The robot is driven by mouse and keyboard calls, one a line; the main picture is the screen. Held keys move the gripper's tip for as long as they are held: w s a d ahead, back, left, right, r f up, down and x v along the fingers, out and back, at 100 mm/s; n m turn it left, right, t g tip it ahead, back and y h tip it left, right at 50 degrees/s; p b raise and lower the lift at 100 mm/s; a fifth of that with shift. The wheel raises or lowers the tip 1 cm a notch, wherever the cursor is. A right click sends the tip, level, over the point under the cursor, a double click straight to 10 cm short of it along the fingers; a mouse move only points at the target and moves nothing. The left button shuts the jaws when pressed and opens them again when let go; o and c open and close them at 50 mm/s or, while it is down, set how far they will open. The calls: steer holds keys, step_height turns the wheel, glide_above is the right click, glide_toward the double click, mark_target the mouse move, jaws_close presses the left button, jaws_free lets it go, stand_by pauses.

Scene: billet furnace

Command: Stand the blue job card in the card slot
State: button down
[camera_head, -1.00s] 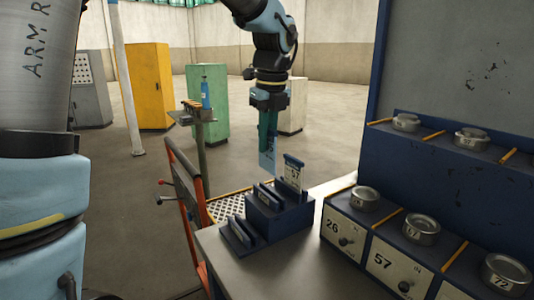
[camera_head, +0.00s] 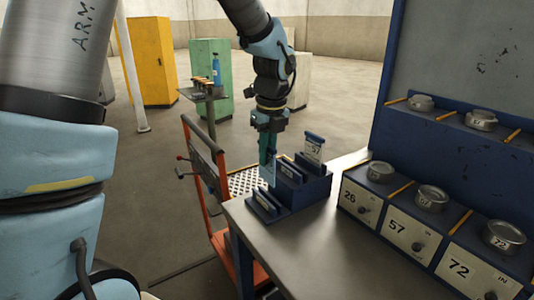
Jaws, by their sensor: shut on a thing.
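My gripper (camera_head: 268,148) points down and is shut on the blue job card (camera_head: 268,174), a thin pale-blue sheet hanging upright below the fingers. The dark blue stepped card rack (camera_head: 312,189) stands on the bench's far left corner. The held card is at the left side of the rack, by its middle and low steps. Its lower edge is close to the rack; I cannot tell whether it touches or is in a slot. A blue-topped card marked 57 (camera_head: 314,147) stands in the top step. No card shows in the lower slot holders (camera_head: 268,201).
The grey bench top (camera_head: 300,235) is clear in front of the rack. Drawers marked 26, 57 and 72 (camera_head: 403,232) with round tins stand at right. An orange-framed trolley (camera_head: 215,190) stands left of the bench.

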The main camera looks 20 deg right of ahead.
mark_target(267, 181)
steer(key=shift+f+b, duration=1.6)
steer(key=shift+f, duration=0.25)
steer(key=shift+f+b, duration=0.7)
steer(key=shift+f, duration=1.2)
steer(key=c, duration=0.8)
jaws_free()
steer(key=shift+c, duration=0.2)
